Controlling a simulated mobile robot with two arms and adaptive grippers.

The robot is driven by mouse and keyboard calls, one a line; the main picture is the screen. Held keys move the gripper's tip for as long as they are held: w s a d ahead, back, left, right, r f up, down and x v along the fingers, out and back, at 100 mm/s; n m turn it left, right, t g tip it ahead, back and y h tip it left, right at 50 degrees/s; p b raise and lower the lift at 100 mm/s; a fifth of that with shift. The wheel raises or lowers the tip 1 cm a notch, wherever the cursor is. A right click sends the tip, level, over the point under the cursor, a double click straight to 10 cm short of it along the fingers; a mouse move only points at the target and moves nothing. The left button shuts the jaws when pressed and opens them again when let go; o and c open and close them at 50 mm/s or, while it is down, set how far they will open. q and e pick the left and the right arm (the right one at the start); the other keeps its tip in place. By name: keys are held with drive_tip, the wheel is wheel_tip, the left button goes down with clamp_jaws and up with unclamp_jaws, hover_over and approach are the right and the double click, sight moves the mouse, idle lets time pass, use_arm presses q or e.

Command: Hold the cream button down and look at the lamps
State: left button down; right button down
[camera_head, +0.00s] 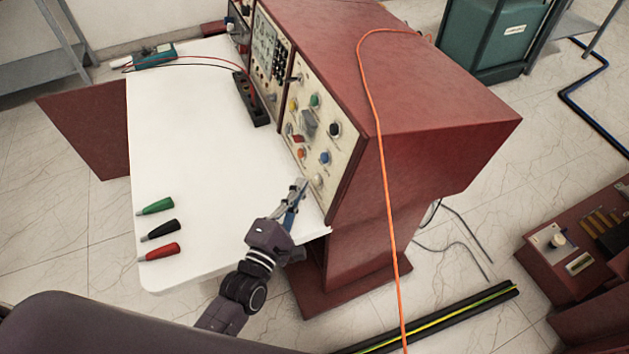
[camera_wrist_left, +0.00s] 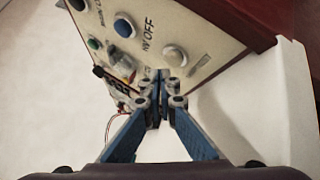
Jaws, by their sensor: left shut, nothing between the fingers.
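The cream button (camera_head: 317,180) is at the lower corner of the sloping cream control panel (camera_head: 345,112) on the red cabinet. It also shows in the left wrist view (camera_wrist_left: 175,57), near the label "HV OFF". Several coloured round parts are above it, among them a green one (camera_head: 315,101), a blue one (camera_head: 325,157) and an orange one (camera_head: 301,153); I cannot tell which are lamps or whether any is lit. My left gripper (camera_head: 301,184) is shut and empty, its tips (camera_wrist_left: 158,82) close beside the button. I cannot tell whether they touch it. My right gripper is out of view.
The white table top (camera_head: 195,130) bears green (camera_head: 157,206), black (camera_head: 161,230) and red (camera_head: 162,252) handled items. A black terminal block (camera_head: 251,100) with leads stands against the cabinet. An orange cable (camera_head: 383,165) hangs over the cabinet (camera_head: 425,85). The table's middle is clear.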

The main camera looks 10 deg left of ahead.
use_arm(q)
drive_tip(key=shift+w+d, duration=0.1)
idle(0.6)
drive_tip(key=shift+w+d+f, duration=0.15)
drive_tip(key=shift+d, duration=0.1)
drive_tip(key=shift+w+d, duration=0.25)
drive_tip(key=shift+d, duration=0.15)
idle(1.5)
drive_tip(key=shift+a, duration=0.1)
drive_tip(key=shift+s+a, duration=0.5)
drive_tip(key=shift+a, duration=0.15)
drive_tip(key=shift+s+a+r+p, duration=0.35)
drive_tip(key=shift+a+p, duration=0.15)
drive_tip(key=shift+p, duration=0.05)
drive_tip(key=shift+s+a+r+p, duration=0.25)
drive_tip(key=shift+s+a, duration=0.25)
drive_tip(key=shift+a, duration=0.3)
drive_tip(key=shift+s+a+r+p, duration=0.15)
drive_tip(key=shift+s+a+p, duration=0.15)
drive_tip(key=shift+s+a, duration=0.35)
drive_tip(key=shift+w+a, duration=0.1)
drive_tip(key=shift+w, duration=0.05)
